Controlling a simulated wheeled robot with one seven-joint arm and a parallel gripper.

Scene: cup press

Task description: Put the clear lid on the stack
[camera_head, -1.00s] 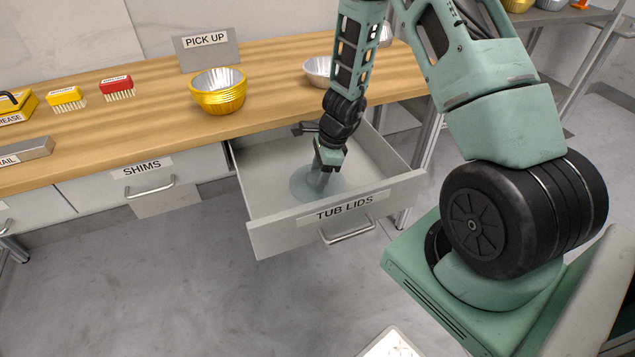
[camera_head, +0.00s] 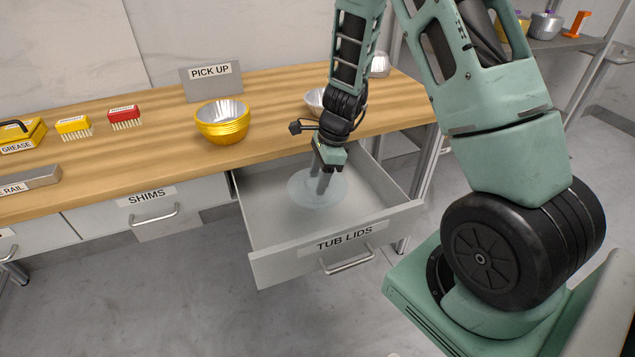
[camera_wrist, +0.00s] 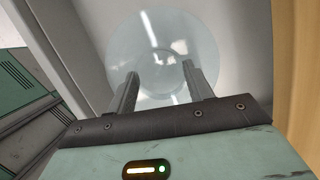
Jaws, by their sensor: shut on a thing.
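The clear lid (camera_head: 300,192) is a round, see-through disc over the open drawer labelled TUB LIDS. My gripper (camera_head: 322,188) points down and is shut on the clear lid, apparently near its middle. In the wrist view the clear lid (camera_wrist: 165,35) spreads out beyond my two fingers (camera_wrist: 158,85); the exact spot of contact is hard to make out. A stack of gold bowls (camera_head: 222,128) with silvery insides stands on the wooden bench, left of my gripper, in front of the PICK UP sign. Its open top faces up.
The open drawer (camera_head: 270,225) has walls around the lid and juts from the bench (camera_head: 150,160). A silver bowl (camera_head: 314,98) is partly behind my arm. The PICK UP sign (camera_head: 211,80) stands behind the stack. Brushes (camera_head: 73,124) lie further left.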

